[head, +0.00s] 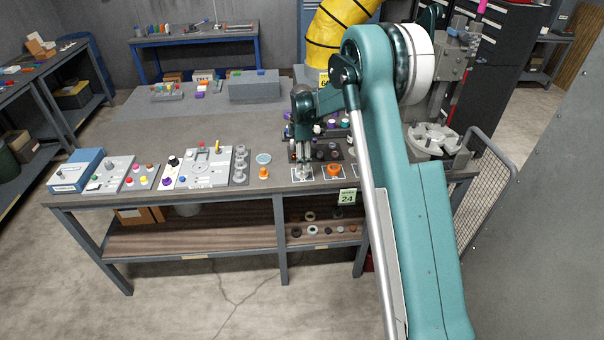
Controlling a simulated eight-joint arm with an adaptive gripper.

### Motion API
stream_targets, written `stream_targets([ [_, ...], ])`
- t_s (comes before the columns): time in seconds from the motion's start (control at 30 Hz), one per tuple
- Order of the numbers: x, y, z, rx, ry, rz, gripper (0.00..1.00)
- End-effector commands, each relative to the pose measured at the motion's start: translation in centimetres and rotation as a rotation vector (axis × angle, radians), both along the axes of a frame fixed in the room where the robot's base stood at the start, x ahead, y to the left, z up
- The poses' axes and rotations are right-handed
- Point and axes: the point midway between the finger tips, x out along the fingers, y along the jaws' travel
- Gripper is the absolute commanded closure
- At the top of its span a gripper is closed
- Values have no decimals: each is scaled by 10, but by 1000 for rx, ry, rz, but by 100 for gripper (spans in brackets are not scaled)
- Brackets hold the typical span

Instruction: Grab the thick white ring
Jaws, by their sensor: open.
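My gripper (303,162) points down over the front part of the workbench, low above a white square card (296,179). The jaws are open. A small pale ring-like shape (303,173) shows on this card right under the fingers. It looks like the thick white ring, but it is too small and partly hidden to be sure. I cannot tell whether the fingers touch it or are around it. No grip on it is visible.
An orange ring (333,170) on a card is close to the right. An orange part (264,173) and a pale blue disc (263,158) are to the left, beside grey stacked knobs (240,165). Dark trays with several parts stand behind. More rings lie on the lower shelf (200,238).

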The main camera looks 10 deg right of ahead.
Motion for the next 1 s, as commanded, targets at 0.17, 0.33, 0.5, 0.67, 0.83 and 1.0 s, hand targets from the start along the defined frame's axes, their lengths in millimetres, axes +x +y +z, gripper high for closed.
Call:
stream_targets([
  [0.17, 0, 0, 0, 0, 0, 0, 48],
  [0.33, 0, 0, -2, 0, 0, 0, 48],
  [0.5, 0, 0, -14, 0, 0, 0, 48],
  [0.67, -2, 1, -32, 0, 0, 0, 48],
  [0.83, -1, 1, -48, 0, 0, 0, 48],
  [1.0, -2, 0, -52, 0, 0, 0, 48],
])
